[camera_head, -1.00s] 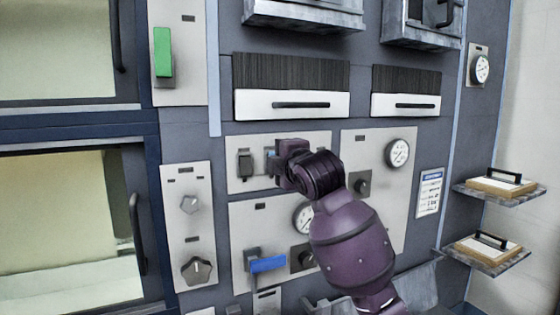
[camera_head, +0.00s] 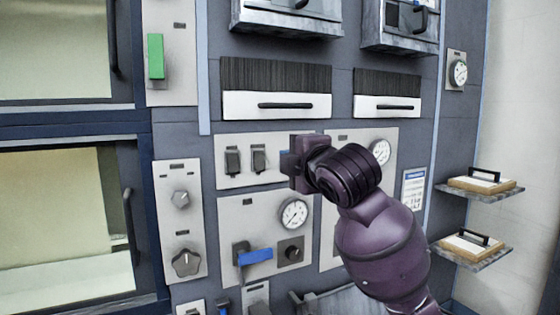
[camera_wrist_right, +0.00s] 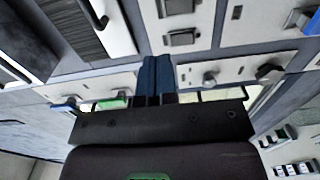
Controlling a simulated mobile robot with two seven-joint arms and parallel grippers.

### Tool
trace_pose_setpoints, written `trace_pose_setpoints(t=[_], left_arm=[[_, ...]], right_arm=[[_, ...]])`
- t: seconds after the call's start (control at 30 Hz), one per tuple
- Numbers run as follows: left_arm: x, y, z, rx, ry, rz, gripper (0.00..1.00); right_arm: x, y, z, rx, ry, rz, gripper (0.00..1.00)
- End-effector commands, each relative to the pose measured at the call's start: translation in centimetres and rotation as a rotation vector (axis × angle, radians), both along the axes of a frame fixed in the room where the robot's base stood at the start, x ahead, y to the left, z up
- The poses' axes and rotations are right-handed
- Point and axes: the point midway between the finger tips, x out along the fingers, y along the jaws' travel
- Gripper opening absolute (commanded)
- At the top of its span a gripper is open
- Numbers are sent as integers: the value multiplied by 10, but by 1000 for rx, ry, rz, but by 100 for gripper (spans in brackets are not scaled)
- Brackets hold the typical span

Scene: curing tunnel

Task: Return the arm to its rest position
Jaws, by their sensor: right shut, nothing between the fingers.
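My right gripper (camera_head: 286,165) is in front of the grey panel wall, just right of two dark switches (camera_head: 245,160) on a pale plate. Its blue fingers (camera_wrist_right: 157,78) are together in the right wrist view with nothing between them. My purple right arm comes in from the lower right and hides part of the lower right panel. Whether the fingertips touch the panel cannot be told. My left gripper is not in view.
A blue-handled lever (camera_head: 255,257), a gauge (camera_head: 294,213) and a black knob (camera_head: 291,252) are on the panel below. Drawers (camera_head: 277,105) are above. Two shelves with handled blocks (camera_head: 481,181) jut out at the right. An oven-like window (camera_head: 55,220) is at the left.

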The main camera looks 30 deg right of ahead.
Motion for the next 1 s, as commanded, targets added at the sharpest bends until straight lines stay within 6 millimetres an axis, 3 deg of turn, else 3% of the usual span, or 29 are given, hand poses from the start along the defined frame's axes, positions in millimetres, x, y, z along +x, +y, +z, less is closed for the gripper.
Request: trace_pose_setpoints(t=[0.33, 0.6, 0.7, 0.87, 1.0], left_arm=[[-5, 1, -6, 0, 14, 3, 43], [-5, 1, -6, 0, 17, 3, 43], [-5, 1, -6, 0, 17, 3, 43], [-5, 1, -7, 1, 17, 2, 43], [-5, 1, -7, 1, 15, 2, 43]], right_arm=[[-4, 1, 2, 46, -10, 4, 0], [4, 12, 31, 333, -206, 107, 0], [11, 18, 33, 443, -257, 161, 0], [27, 24, 2, 616, -273, 226, 0], [41, 26, -49, 769, -244, 260, 0]])
